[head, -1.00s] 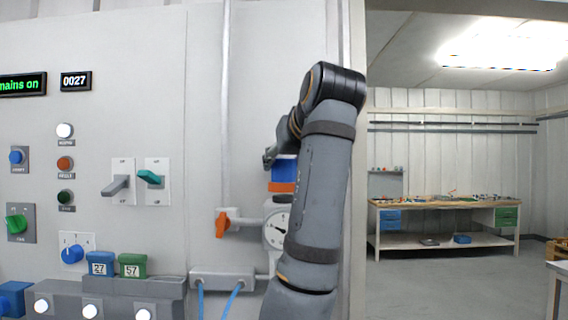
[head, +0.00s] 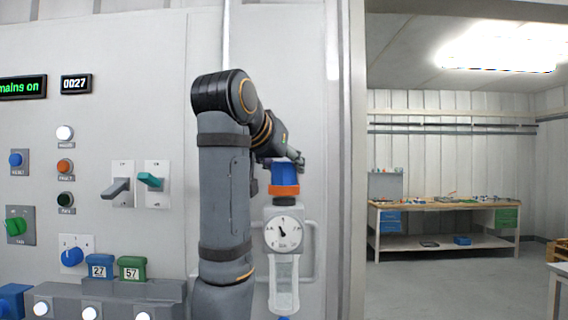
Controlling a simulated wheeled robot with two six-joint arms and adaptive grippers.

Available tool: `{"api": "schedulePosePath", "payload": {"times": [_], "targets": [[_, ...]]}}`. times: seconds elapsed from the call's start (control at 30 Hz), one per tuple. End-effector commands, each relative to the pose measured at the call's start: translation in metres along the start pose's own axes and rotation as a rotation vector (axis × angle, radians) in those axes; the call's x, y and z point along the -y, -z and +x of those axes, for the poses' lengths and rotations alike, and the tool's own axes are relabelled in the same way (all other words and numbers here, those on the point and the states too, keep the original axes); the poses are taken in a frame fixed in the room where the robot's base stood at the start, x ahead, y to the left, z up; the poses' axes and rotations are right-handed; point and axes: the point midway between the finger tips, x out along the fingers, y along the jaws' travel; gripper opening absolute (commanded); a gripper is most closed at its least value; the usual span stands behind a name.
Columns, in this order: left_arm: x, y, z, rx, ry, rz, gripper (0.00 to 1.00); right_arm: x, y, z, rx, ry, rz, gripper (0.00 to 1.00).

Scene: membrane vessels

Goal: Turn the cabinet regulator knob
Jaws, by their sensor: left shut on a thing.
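The cabinet regulator's blue knob (head: 285,177) sits above an orange collar (head: 284,192) on the upright regulator, at the right part of the cabinet wall. A round white gauge (head: 283,230) with a dark needle is below the collar, and a clear bowl (head: 284,285) hangs under it. My left gripper (head: 289,162) is at the top of the blue knob and shut on it. My forearm stands upright just left of the regulator, and the wrist reaches right to the knob. The wrist partly hides the knob's upper left. My right gripper is not in view.
Panel switches (head: 117,185), buttons and a small selector knob (head: 72,257) are at the left. Blue and green numbered tags (head: 132,267) sit on a ledge. My arm hides the wall left of the gauge. A workbench (head: 445,204) stands far right beyond open floor.

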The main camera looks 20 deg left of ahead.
Motion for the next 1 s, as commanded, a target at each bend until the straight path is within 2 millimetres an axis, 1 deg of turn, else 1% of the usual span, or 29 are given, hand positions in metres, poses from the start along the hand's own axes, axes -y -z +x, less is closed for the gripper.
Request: {"api": "schedulePosePath", "payload": {"times": [0.2, 0.6, 0.63, 0.7, 0.77, 0.8, 1.0], "targets": [[0.0002, -0.0004, 0.0004, 0.002, -0.033, 0.013, 0.15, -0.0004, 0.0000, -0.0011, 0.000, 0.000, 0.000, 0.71], [0.0000, -0.0005, 0.0006, 0.002, -0.037, 0.015, 0.15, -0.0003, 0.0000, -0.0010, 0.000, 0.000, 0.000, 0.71], [0.0000, -0.0005, 0.0006, 0.002, -0.037, 0.015, 0.51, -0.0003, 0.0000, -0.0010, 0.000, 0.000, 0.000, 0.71], [0.0000, -0.0005, 0.0006, 0.001, -0.037, 0.014, 0.60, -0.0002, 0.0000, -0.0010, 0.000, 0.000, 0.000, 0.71], [-0.0001, -0.0004, 0.0005, 0.001, -0.037, 0.015, 0.69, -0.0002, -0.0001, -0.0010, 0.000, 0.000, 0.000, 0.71], [0.0000, -0.0004, 0.0005, 0.001, -0.037, 0.014, 0.71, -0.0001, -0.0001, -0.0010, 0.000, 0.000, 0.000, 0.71], [-0.0001, -0.0002, 0.0004, 0.001, -0.037, 0.015, 0.71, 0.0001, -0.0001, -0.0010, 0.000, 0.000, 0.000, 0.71]]}}
